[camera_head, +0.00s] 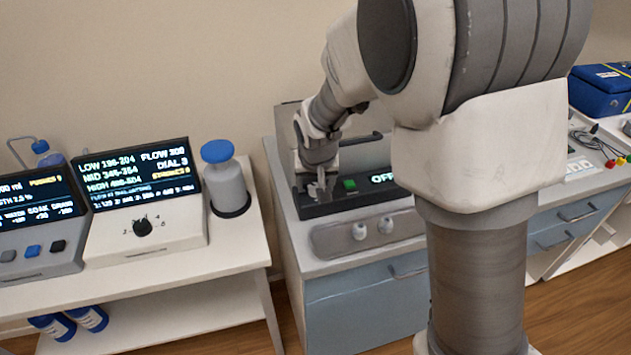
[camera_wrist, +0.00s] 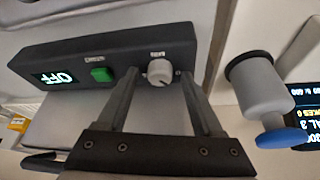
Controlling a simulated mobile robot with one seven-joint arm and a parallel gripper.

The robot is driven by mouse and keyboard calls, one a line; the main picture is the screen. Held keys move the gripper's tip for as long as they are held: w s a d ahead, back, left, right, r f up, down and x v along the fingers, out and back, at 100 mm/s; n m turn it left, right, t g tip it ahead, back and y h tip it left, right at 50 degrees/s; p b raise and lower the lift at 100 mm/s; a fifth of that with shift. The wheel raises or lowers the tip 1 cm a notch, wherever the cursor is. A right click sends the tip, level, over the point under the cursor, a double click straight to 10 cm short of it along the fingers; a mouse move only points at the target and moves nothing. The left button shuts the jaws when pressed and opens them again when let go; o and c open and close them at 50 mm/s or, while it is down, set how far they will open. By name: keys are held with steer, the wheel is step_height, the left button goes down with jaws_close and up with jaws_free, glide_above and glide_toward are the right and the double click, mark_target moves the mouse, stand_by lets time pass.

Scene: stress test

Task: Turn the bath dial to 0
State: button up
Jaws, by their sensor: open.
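The bath dial (camera_wrist: 160,72) is a small light grey knob on the front of a black control panel (camera_wrist: 60,52), under a small blurred label. My gripper (camera_wrist: 159,80) is open, with one finger on each side of the knob in the wrist view. I cannot tell whether the fingers touch it. The knob's pointer and scale are too small to read. On the same panel are a green button (camera_wrist: 102,75) and a display (camera_wrist: 57,77) reading OFF.
To the left, a table (camera_head: 190,257) bears a white unit (camera_head: 180,226) with a black dial (camera_head: 143,227) and lit screen, and a blue-capped bottle (camera_head: 226,185). A blue case (camera_head: 603,92) stands far right.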

jaws_close()
stand_by(0.3)
steer(key=shift+d+n+y, duration=0.15)
steer(key=shift+n+y, duration=0.25)
steer(key=shift+n, duration=0.4)
steer(key=shift+n+g+y, duration=0.3)
steer(key=shift+n, duration=0.8)
